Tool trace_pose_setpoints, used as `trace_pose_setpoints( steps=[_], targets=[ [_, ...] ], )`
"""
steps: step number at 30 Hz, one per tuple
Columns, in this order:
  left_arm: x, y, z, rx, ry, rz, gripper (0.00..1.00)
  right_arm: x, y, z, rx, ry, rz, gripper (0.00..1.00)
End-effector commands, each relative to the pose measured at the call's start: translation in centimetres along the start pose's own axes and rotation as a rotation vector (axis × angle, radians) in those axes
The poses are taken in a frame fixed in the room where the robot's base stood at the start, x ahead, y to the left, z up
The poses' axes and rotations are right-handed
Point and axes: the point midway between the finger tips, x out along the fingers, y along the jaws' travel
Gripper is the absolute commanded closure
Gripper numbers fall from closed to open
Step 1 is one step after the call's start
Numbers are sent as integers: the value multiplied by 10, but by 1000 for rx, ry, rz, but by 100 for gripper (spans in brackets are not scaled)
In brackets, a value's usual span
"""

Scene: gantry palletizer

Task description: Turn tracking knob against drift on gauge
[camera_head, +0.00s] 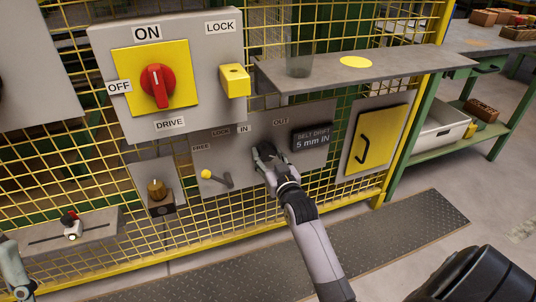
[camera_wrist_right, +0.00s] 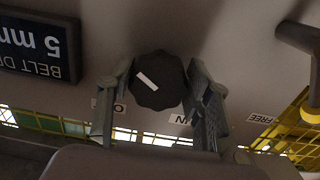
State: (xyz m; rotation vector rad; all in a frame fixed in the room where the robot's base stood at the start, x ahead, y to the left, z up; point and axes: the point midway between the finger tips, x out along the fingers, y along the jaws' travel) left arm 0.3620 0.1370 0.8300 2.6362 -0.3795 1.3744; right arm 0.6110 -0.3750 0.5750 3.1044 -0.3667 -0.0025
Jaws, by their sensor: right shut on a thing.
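The tracking knob (camera_wrist_right: 172,82) is dark and many-sided with a slanted white mark. In the right wrist view the mark sits left of the knob's centre, toward the OUT label (camera_wrist_right: 118,107); the IN label (camera_wrist_right: 180,119) is on the other side. My right gripper (camera_head: 268,157) is shut on the knob, one finger on each side, and hides most of it in the head view. The drift gauge (camera_head: 312,137) right of it reads "BELT DRIFT 5 mm IN". A pale part at the left edge (camera_head: 14,272) seems to be my left gripper or arm; its fingers are unclear.
A red drive switch (camera_head: 157,86) on yellow and a yellow lock block (camera_head: 234,80) are above left. A yellow-tipped lever (camera_head: 206,174) is left of the knob. A shelf (camera_head: 400,66) juts out above. A yellow door (camera_head: 376,142) is to the right.

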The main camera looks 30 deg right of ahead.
Motion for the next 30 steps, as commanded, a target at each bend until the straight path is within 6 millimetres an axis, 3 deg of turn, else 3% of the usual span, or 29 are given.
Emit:
trace_pose_setpoints(
  steps=[4,8,15,21,30],
  targets=[
    [2,-4,33,12,-198,-6,60,0,0,-3,63,-3,1,81],
    [-8,-10,72,23,-425,-16,60,0,0,-3,136,-4,1,81],
    [-56,-22,130,39,-853,-40,60,0,-1,-3,290,-3,1,81],
    [-108,-30,155,46,-1158,-61,60,0,-2,-2,414,-3,1,81],
    [-172,-37,160,48,-1478,-87,60,0,-2,-2,566,-2,1,81]
  ],
)
